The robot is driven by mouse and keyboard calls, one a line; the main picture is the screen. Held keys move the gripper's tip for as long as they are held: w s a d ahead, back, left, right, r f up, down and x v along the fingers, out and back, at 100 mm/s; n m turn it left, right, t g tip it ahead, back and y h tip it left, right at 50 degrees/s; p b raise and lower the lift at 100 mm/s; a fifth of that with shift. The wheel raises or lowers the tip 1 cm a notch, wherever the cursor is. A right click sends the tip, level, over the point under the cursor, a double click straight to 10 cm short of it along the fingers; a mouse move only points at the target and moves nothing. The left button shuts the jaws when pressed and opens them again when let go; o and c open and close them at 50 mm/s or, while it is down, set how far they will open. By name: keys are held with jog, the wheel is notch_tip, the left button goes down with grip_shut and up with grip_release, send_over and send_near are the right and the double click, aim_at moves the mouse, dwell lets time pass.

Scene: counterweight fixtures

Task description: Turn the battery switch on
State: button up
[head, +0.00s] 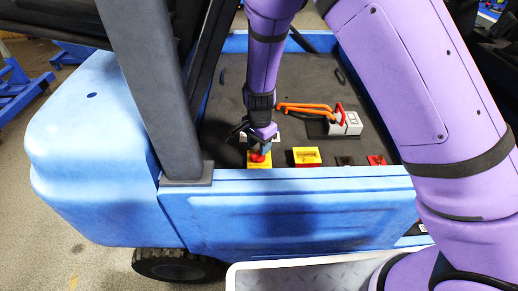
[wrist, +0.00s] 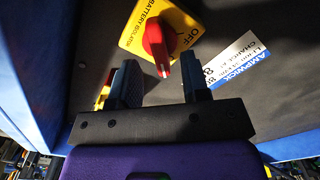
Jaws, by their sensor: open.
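The battery switch is a red rotary knob (wrist: 157,45) on a yellow plate (wrist: 185,22) marked "BATTERY ISOLATOR" and "OFF". In the wrist view the knob's handle points down toward my gripper. The red knob also shows in the head view (head: 258,157), at the front edge of the dark deck. My gripper (wrist: 158,66) is open, one finger on each side of the handle's lower end, with gaps visible on both sides. In the head view my gripper (head: 264,143) is right above the switch and partly hides it. Whether the fingers reach the knob's depth is unclear.
Right of the switch sit another yellow plate (head: 306,155), a small black part (head: 345,160) and a red part (head: 377,160). A white-grey connector box (head: 346,123) with orange cables (head: 303,108) lies behind. A grey post (head: 160,90) stands close on the left. A white label (wrist: 228,67) is beside the switch.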

notch_tip(320, 180, up, 8)
jog(key=shift+r, duration=0.15)
dwell(0.6)
jog(key=s+d+r+n+t+y, duration=0.15)
jog(key=s+d+r, duration=0.25)
jog(key=d+r, duration=0.55)
jog(key=s+d+r+n+t+y, duration=0.1)
jog(key=s+d+r+n, duration=0.35)
jog(key=r, duration=0.85)
jog(key=s+d+r+n+t+h, duration=0.1)
jog(key=s+d+r, duration=0.2)
jog(key=s+d, duration=0.3)
jog(key=s+d+r+n+t+h, duration=0.1)
jog(key=s+d+r+n, duration=0.1)
jog(key=s+d+r, duration=0.2)
jog(key=shift+s+d+n+t, duration=0.35)
jog(key=shift+s+d, duration=1.1)
jog(key=shift+s, duration=2.55)
jog(key=shift+h, duration=0.25)
